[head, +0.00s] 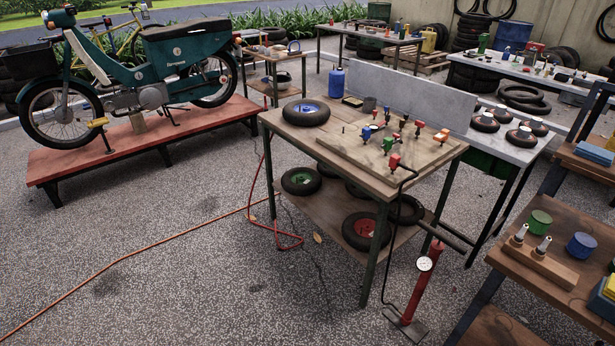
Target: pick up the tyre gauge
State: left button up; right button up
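I cannot make out a separate tyre gauge for certain. A round white dial (425,263) sits on the red foot pump (418,290), which stands on the ground at the front right of the wooden table (318,138). A thin black hose runs from the pump up to a red fitting (394,161) at the table's front edge. Several small red, blue, green and orange fittings stand on a raised board (350,151) on this table. Neither of my grippers is in view.
A blue-rimmed wheel (306,112) lies on the table; more wheels lie on its lower shelf. A wooden side stand (568,297) is at the right. A teal moped (150,70) stands on a red platform (120,151). A red hose (150,254) crosses the open ground at left.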

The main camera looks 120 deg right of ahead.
aim_at(441, 137)
jog(key=z, duration=4.05)
